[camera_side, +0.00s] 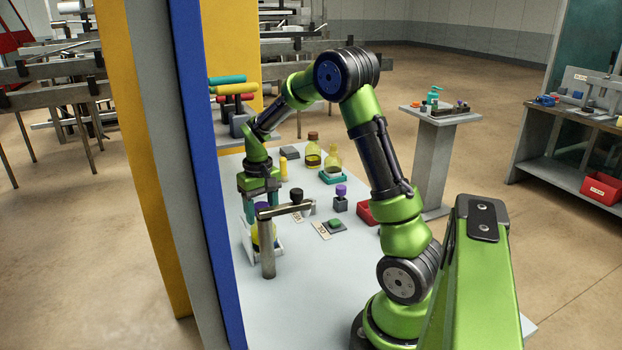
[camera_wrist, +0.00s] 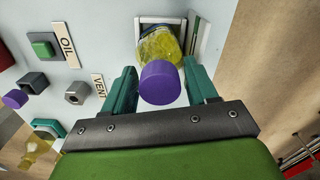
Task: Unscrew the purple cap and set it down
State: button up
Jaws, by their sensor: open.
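The purple cap (camera_wrist: 160,84) sits on a yellow bottle (camera_wrist: 160,46), which stands in a white-walled holder (camera_wrist: 163,19). In the side view the cap (camera_side: 262,206) shows between the fingers above the partly hidden bottle (camera_side: 257,236). My gripper (camera_wrist: 160,73) is open, one teal finger on each side of the cap. In the wrist view, gaps show between both fingers and the cap. I cannot tell whether the cap's thread is loose. In the side view my gripper (camera_side: 261,205) points down over the holder (camera_side: 246,243).
A grey post (camera_side: 267,245) with a black-knobbed arm stands close by the bottle. A second purple knob (camera_side: 341,189) is on a grey block. A green button (camera_side: 335,223), red bin (camera_side: 366,213) and yellow flasks (camera_side: 312,158) stand farther off. A blue-edged pillar (camera_side: 205,150) hides the table's left.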

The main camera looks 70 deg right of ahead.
jog(key=shift+m, duration=0.9)
jog(key=shift+m, duration=0.8)
jog(key=shift+m, duration=0.9)
jog(key=shift+m, duration=0.9)
